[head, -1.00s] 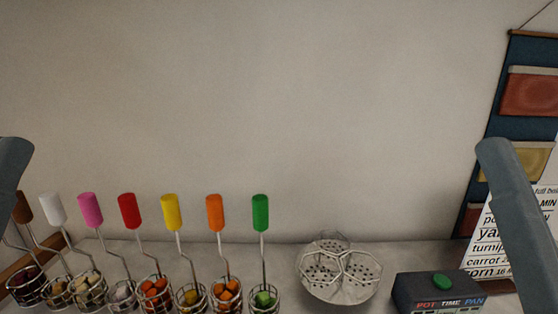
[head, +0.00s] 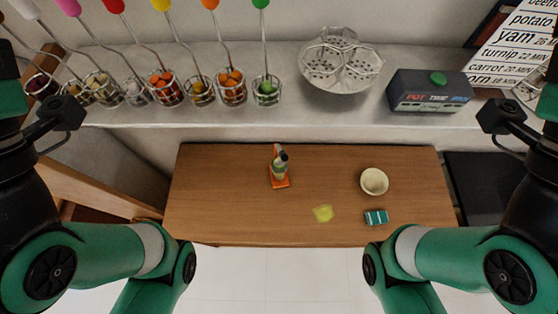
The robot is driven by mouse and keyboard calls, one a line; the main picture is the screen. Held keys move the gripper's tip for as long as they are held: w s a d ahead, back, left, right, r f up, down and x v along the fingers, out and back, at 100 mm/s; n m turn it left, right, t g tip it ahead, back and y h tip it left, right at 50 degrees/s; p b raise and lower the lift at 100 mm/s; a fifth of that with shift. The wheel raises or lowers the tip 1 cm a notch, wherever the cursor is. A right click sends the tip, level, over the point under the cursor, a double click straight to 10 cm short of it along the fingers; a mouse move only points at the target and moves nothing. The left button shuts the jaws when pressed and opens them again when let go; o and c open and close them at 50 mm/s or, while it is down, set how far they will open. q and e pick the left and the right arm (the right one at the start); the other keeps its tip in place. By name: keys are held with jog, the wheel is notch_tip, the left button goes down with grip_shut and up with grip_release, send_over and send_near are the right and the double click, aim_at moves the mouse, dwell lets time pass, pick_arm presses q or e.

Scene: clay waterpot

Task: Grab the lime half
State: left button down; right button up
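A small flat yellow-green piece (head: 323,213), which looks like the lime half, lies on the brown wooden table, near its front edge and right of its middle. It is too small to make out its cut face. Only my arm links and wrist parts show at the left and right sides. Neither gripper's fingers are in view, and both arms are well away from the lime piece.
On the wooden table (head: 230,205) are a bottle on an orange base (head: 279,170), a cream bowl (head: 374,181) and a teal block (head: 376,217). Behind, a shelf (head: 340,108) carries several wire baskets, a metal steamer (head: 341,70) and a grey timer box (head: 428,92). The table's left part is clear.

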dwell(0.3)
pick_arm(q)
jog(key=shift+c, duration=0.3)
grip_release()
